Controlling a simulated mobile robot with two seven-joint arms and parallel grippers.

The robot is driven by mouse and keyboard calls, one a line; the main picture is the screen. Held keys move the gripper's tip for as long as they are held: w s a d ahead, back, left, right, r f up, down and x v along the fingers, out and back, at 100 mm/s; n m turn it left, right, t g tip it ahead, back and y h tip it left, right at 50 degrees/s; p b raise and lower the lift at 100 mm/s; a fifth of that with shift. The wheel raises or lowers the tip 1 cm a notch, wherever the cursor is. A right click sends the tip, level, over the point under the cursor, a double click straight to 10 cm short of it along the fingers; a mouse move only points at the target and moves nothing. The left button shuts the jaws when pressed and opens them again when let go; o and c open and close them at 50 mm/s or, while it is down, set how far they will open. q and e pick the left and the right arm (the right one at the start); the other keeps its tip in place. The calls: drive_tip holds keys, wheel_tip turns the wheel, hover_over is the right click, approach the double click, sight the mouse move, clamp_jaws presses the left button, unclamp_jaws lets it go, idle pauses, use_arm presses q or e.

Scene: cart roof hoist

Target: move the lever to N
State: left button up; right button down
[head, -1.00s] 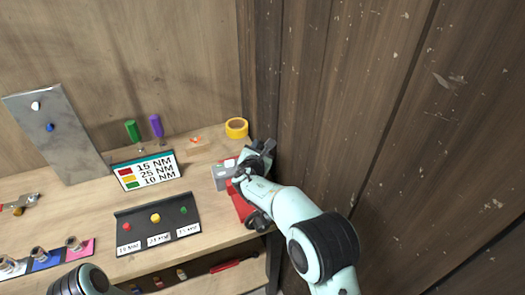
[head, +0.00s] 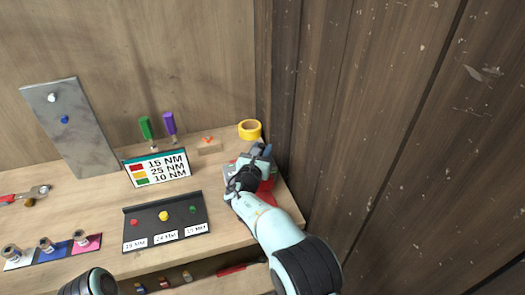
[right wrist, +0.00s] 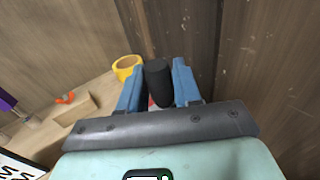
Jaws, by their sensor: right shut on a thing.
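The lever's black handle (right wrist: 157,84) stands between the two blue fingers of my right gripper (right wrist: 158,88) in the right wrist view. My right gripper is shut on it. In the head view my right gripper (head: 261,151) is at the bench's right end, over a red base (head: 267,187). My gripper and arm hide most of the lever's housing. No N mark can be read in either view. My left gripper is out of view; only part of my left arm shows at the bottom left.
A yellow tape roll (head: 249,130) stands just behind my right gripper. A wooden wall (head: 370,120) rises close on the right. A torque sign (head: 157,168), a black panel with coloured buttons (head: 165,222) and green and purple-handled tools (head: 145,127) stand to the left.

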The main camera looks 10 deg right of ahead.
drive_tip(key=c, duration=0.9)
unclamp_jaws()
drive_tip(key=shift+s+a, duration=0.2)
drive_tip(key=shift+s, duration=0.1)
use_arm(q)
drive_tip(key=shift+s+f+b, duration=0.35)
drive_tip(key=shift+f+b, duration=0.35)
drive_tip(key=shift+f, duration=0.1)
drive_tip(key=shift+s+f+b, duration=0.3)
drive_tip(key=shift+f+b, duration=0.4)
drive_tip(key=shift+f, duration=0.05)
use_arm(e)
drive_tip(key=shift+v, duration=6.35)
drive_tip(key=shift+d, duration=0.1)
